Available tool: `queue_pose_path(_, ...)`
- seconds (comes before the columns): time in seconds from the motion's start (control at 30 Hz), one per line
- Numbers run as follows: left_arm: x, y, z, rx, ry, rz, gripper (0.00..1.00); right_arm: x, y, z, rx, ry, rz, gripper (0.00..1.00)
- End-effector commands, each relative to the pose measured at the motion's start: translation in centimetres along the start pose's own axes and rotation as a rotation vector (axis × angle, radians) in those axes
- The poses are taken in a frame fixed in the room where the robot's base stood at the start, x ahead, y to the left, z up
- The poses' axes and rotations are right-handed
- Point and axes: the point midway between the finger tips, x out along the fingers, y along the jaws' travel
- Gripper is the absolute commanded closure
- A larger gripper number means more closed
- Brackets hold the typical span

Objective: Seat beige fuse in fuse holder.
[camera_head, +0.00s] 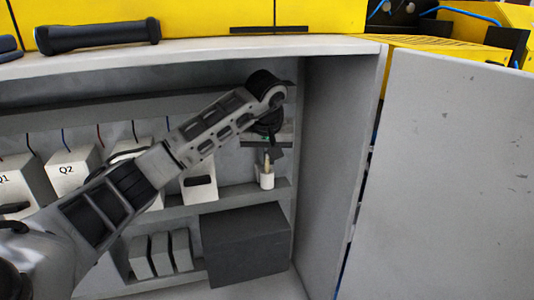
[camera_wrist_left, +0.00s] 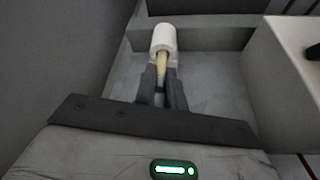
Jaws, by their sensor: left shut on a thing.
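The beige fuse (camera_head: 267,158) is between the fingertips of my left gripper (camera_head: 269,151), which is shut on it. It points down at the white fuse holder (camera_head: 266,179), which stands on the cabinet shelf. In the left wrist view the fuse (camera_wrist_left: 161,65) lies between the dark fingers, its far end against or inside the white holder (camera_wrist_left: 164,39). I cannot tell whether it is in the holder or just in front of it. The fingers hide part of the fuse. My right gripper is not in view.
White boxes marked Q1 (camera_head: 15,186) and Q2 (camera_head: 68,168) stand left on the shelf. A dark grey box (camera_head: 245,245) is below the holder. The cabinet's right side wall (camera_head: 330,150) is close by, with the open door (camera_head: 450,180) beyond.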

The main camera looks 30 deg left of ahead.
Motion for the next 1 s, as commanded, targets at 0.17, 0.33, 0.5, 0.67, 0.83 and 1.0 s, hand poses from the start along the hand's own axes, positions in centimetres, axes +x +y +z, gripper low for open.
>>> queue_pose_path(0.17, 0.5, 0.0, 0.2, 0.0, -0.001, 0.0, 1.0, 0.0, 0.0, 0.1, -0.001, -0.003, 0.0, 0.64)
queue_pose_path(0.33, 0.5, 0.0, 0.3, 0.0, -0.001, 0.001, 0.69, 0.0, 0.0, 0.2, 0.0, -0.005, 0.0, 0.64)
queue_pose_path(0.5, 0.5, 0.0, 0.2, 0.0, -0.001, 0.001, 0.67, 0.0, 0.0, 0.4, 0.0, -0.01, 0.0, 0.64)
queue_pose_path(0.67, 0.3, 0.0, 0.2, 0.0, -0.001, 0.001, 0.67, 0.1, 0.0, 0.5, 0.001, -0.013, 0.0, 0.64)
queue_pose_path(0.83, -1.6, 0.0, -0.4, 0.0, 0.002, 0.003, 0.67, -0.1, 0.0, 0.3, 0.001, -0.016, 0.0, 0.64)
queue_pose_path(1.0, -4.2, 0.0, 1.0, 0.005, 0.001, -0.001, 0.67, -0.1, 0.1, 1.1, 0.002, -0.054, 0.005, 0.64)
